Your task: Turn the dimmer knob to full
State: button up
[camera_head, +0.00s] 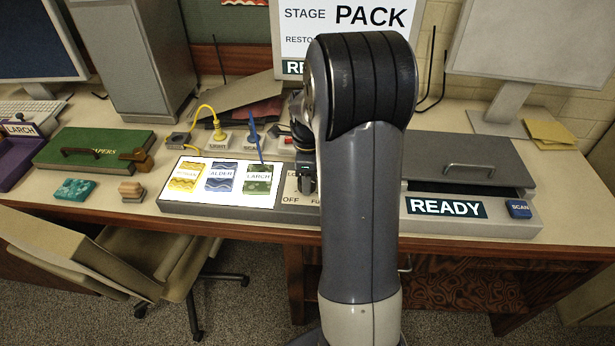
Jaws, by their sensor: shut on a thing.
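The lit light panel (231,171) on the desk glows white, with three marbled sheets lying on it. Beside it is the dimmer's label plate (291,190), where "OFF" and parts of other words show. The dimmer knob itself is hidden behind my gripper and arm. My gripper (306,181) points down at this plate, mostly covered by my arm. It is shut at the knob's place; the fingertips' contact and the knob's angle cannot be seen.
A scanner (470,160) with a "READY" display stands at the right. A green papers box (93,148), a teal block (74,189) and a wooden stamp (131,190) lie left.

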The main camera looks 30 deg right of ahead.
jog(key=shift+m, duration=0.5)
jog(key=o, duration=1)
jog(key=shift+r, duration=0.1)
notch_tip(320, 180, up, 11)
jog(key=shift+w+f, duration=0.1)
jog(key=shift+f, duration=0.1)
notch_tip(320, 180, down, 11)
jog(key=shift+r, duration=0.1)
dwell(0.4)
